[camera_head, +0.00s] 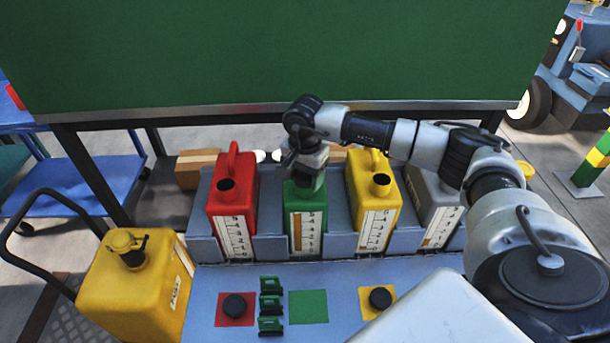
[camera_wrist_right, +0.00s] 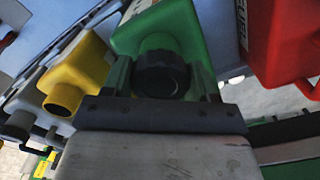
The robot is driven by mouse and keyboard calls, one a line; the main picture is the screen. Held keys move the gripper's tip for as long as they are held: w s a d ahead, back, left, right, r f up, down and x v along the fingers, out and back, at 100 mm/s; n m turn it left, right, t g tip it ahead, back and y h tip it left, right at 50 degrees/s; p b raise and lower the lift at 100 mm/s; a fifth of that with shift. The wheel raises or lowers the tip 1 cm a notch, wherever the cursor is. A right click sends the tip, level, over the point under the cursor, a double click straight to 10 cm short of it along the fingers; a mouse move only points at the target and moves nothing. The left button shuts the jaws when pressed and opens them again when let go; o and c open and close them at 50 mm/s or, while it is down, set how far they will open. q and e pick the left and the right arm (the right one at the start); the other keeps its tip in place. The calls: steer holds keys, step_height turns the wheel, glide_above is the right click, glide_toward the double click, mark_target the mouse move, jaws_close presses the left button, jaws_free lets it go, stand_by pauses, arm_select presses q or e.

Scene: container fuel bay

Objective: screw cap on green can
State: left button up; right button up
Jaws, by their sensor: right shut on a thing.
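The green can (camera_head: 305,215) stands upright in the rack between the red can and the yellow can. In the head view my right gripper (camera_head: 305,180) is directly over its top and hides its mouth. In the right wrist view the green can (camera_wrist_right: 165,32) lies straight ahead, with a black cap (camera_wrist_right: 160,73) at its mouth. My right gripper (camera_wrist_right: 162,82) is shut on the cap, one finger on each side of it. I cannot tell how far the cap is threaded. My left gripper is not in view.
The red can (camera_head: 232,205), yellow can (camera_head: 372,195) and grey can (camera_head: 433,205) stand close by in the rack. Black caps lie on the red pad (camera_head: 235,309) and yellow pad (camera_head: 379,301). The green pad (camera_head: 309,307) is bare. A large yellow container (camera_head: 135,285) stands at left.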

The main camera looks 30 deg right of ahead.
steer(key=shift+c, duration=0.6)
steer(key=m, duration=0.2)
steer(key=shift+m, duration=0.4)
steer(key=m+p, duration=0.1)
steer(key=m, duration=0.4)
steer(key=shift+m, duration=0.3)
steer(key=o, duration=0.6)
steer(key=shift+f+m, duration=0.15)
steer(key=shift+m, duration=0.25)
steer(key=shift+o, duration=1.3)
steer(key=shift+s+d, duration=0.1)
steer(key=shift+o, duration=0.3)
steer(key=shift+r, duration=0.2)
steer(key=shift+r+p, duration=2.85)
steer(key=shift+r, duration=1.15)
